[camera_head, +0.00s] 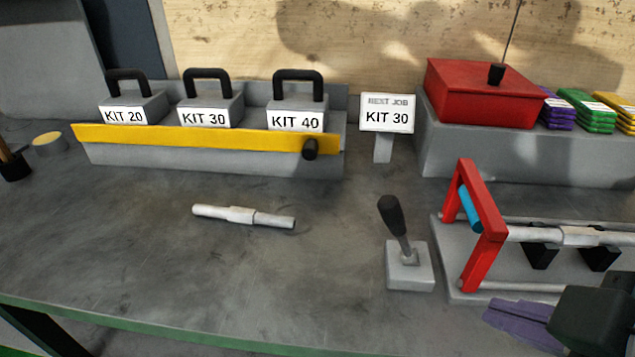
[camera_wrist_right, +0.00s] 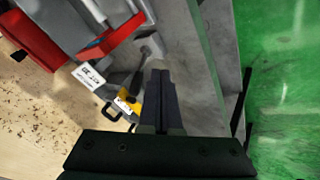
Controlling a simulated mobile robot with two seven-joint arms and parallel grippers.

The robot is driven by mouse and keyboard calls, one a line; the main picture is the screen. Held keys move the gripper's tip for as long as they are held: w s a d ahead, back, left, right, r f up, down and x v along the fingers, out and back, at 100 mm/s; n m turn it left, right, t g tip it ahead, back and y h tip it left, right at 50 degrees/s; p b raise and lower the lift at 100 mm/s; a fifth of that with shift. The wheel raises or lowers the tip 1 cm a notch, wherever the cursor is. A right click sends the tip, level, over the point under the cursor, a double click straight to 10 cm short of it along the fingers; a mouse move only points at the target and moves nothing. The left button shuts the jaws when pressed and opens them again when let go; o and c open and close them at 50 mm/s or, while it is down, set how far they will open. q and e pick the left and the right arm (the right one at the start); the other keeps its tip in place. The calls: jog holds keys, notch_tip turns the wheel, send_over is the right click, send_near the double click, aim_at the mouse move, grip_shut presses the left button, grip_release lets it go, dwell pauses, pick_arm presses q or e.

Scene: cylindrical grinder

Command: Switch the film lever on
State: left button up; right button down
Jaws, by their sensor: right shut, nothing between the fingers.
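A lever with a black handle (camera_head: 391,216) stands on a small light grey base block (camera_head: 410,275) on the bench, the only upright lever I see. Its handle leans back and slightly left. In the right wrist view the black handle (camera_wrist_right: 136,84) shows just left of the fingertips, with its base (camera_wrist_right: 150,46) above. My right gripper (camera_head: 491,315) is at the lower right, in front of the red-framed fixture and to the right of the lever, apart from it. Its fingers (camera_wrist_right: 161,72) are shut and empty. My left gripper is out of view.
The fixture with a red frame (camera_head: 484,230) stands right of the lever. A loose stepped shaft (camera_head: 243,216) lies to its left. Behind are the kit rack with a yellow bar (camera_head: 200,138), a "NEXT JOB KIT 30" sign (camera_head: 386,114) and a red box (camera_head: 480,95). Bare bench lies left of the lever.

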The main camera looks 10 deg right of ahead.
jog(key=w+a+f+n+t+y+b, duration=0.2)
jog(key=n+b, duration=0.3)
jog(key=n, duration=0.3)
jog(key=w+a+f+n+t+y+b, duration=0.3)
jog(key=w+n+t+b, duration=0.1)
jog(key=n, duration=0.5)
jog(key=shift+w+b, duration=0.4)
jog(key=shift+w, duration=0.25)
jog(key=shift+a+f, duration=0.1)
